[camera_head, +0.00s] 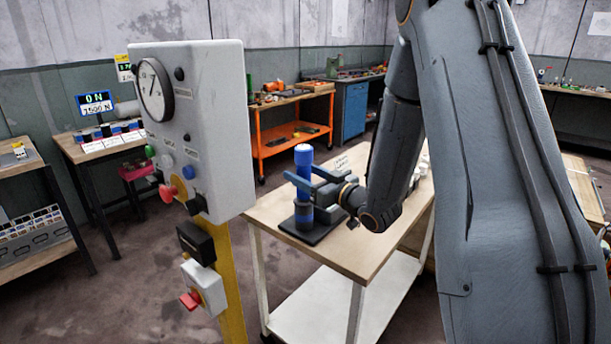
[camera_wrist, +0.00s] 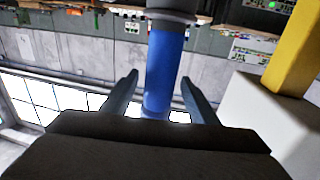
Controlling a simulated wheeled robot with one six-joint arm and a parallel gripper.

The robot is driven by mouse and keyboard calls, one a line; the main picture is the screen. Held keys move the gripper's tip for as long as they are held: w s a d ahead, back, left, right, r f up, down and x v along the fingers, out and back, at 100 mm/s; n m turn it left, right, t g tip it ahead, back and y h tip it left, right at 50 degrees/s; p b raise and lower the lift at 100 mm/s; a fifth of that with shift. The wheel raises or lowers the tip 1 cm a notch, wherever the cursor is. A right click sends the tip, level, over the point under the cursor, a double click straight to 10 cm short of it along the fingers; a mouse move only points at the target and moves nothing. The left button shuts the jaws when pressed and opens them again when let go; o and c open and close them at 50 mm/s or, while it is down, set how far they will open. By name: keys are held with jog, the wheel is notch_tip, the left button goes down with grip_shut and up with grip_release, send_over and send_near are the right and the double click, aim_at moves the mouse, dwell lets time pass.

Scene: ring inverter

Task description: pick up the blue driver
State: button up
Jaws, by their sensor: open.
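The blue driver (camera_head: 304,158) is an upright cylinder with a lighter blue top, standing on a black base (camera_head: 325,224) on the wooden-topped table. My gripper (camera_head: 306,178) reaches it from the right at mid-height, its fingers on either side of the driver. In the wrist view the blue driver (camera_wrist: 164,70) stands between the two open fingers of my gripper (camera_wrist: 159,80), with a visible gap on each side. The fingers partly hide the driver's middle in the head view.
A grey control box (camera_head: 210,130) with a dial and buttons stands on a yellow post (camera_head: 233,320) close left of the table (camera_head: 345,259). An orange shelf (camera_head: 290,138) and a blue cabinet (camera_head: 355,112) stand behind. A display bench (camera_head: 75,152) is at left.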

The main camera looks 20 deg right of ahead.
jog(key=shift+w, duration=0.15)
jog(key=shift+c, duration=0.2)
jog(key=c, duration=1.1)
jog(key=shift+c, duration=0.8)
jog(key=shift+r, duration=0.15)
